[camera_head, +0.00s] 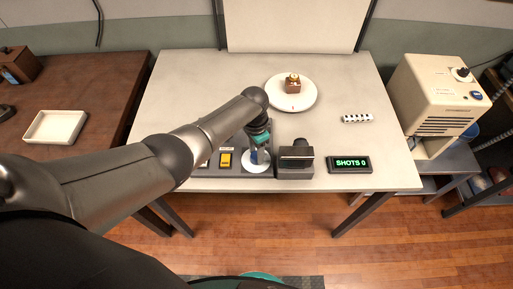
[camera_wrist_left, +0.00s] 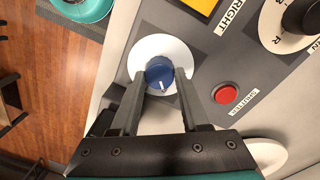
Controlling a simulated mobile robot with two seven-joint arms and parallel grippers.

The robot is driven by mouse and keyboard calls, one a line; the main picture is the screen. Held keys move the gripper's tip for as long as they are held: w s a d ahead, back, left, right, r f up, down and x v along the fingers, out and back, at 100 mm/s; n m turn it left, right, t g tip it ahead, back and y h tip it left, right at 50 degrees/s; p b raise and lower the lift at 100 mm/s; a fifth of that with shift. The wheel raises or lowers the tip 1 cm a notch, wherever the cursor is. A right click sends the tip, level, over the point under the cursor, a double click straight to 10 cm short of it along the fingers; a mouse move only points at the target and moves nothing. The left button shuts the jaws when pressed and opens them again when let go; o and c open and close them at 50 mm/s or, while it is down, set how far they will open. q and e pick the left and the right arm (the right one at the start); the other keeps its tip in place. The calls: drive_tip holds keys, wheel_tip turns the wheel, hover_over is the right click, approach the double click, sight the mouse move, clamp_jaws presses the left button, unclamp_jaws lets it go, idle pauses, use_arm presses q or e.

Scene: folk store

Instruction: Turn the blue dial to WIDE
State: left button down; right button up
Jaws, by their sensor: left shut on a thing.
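The blue dial (camera_wrist_left: 158,70) sits on a white disc (camera_wrist_left: 141,50) on the grey control panel (camera_wrist_left: 200,55). A white pointer line on the dial faces the gripper side, toward the bottom of the left wrist view. My left gripper (camera_wrist_left: 160,84) is shut on the blue dial, one finger on each side. In the head view, my left gripper (camera_head: 260,148) comes down from above onto the dial, which it partly hides; the white disc (camera_head: 256,168) shows below. No WIDE marking is readable. My right gripper is not in view.
A red shutter button (camera_wrist_left: 227,95), a black knob (camera_wrist_left: 302,14) and a yellow button (camera_head: 225,159) are close by on the panel. A camera-like device (camera_head: 296,160) and a "SHOTS 0" display (camera_head: 350,165) stand to the right.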

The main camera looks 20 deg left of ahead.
use_arm(q)
drive_tip(key=n+p, duration=0.1)
drive_tip(key=n, duration=0.3)
drive_tip(key=shift+n+p, duration=0.3)
drive_tip(key=shift+p, duration=0.1)
drive_tip(key=shift+n+p, duration=0.7)
drive_tip(key=shift+n, duration=1.5)
drive_tip(key=shift+c, duration=2)
unclamp_jaws()
drive_tip(key=shift+a, duration=0.1)
